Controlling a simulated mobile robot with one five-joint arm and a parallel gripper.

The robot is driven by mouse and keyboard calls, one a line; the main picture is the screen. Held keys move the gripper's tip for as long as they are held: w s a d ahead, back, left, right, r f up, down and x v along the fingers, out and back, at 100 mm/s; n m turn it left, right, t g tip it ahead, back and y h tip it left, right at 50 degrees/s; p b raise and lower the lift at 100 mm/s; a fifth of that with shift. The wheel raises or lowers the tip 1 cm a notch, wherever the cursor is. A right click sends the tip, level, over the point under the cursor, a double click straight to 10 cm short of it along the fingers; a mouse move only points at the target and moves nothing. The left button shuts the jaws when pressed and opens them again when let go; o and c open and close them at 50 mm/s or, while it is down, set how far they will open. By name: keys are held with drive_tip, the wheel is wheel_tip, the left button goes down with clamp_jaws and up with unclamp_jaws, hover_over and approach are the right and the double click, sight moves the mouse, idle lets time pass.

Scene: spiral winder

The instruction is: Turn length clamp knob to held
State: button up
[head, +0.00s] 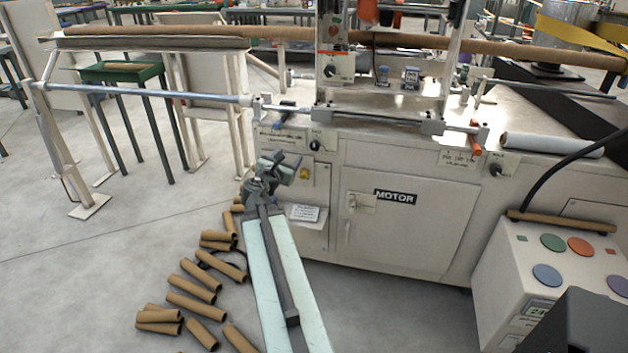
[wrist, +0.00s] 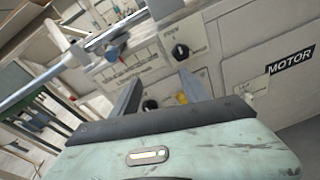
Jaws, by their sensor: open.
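A black knob (head: 314,145) sits on the upper front panel of the white winder cabinet, beside small labels too small to read. The same black knob (wrist: 180,51) shows in the wrist view, above and beyond the fingers; I cannot tell for sure that it is the length clamp knob, nor its setting. My gripper (head: 280,164) is in front of the cabinet, lower and left of this knob. In the wrist view my gripper (wrist: 160,88) has two separated fingers with nothing held between them. It appears apart from the knob.
A yellow control (head: 304,173) is on the panel below the knob. Another black knob (head: 495,169) is farther right. A blue-handled clamp (head: 283,122) and a long rod (head: 160,94) lie above left. Cardboard tubes (head: 193,282) lie on the floor; a control box (head: 540,265) stands right.

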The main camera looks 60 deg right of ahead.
sight(314, 146)
drive_tip(key=d+n+b, duration=0.1)
drive_tip(key=d+n, duration=0.1)
drive_tip(key=d, duration=0.2)
drive_tip(key=s+d+f+n+h, duration=0.1)
drive_tip(key=d+n, duration=0.1)
drive_tip(key=d, duration=0.2)
drive_tip(key=d+f+n+t+b, duration=0.1)
drive_tip(key=d+n, duration=0.1)
drive_tip(key=d, duration=0.2)
drive_tip(key=shift+s+d+n+h+b, duration=0.3)
drive_tip(key=shift+d, duration=0.05)
clamp_jaws()
drive_tip(key=shift+a, duration=0.15)
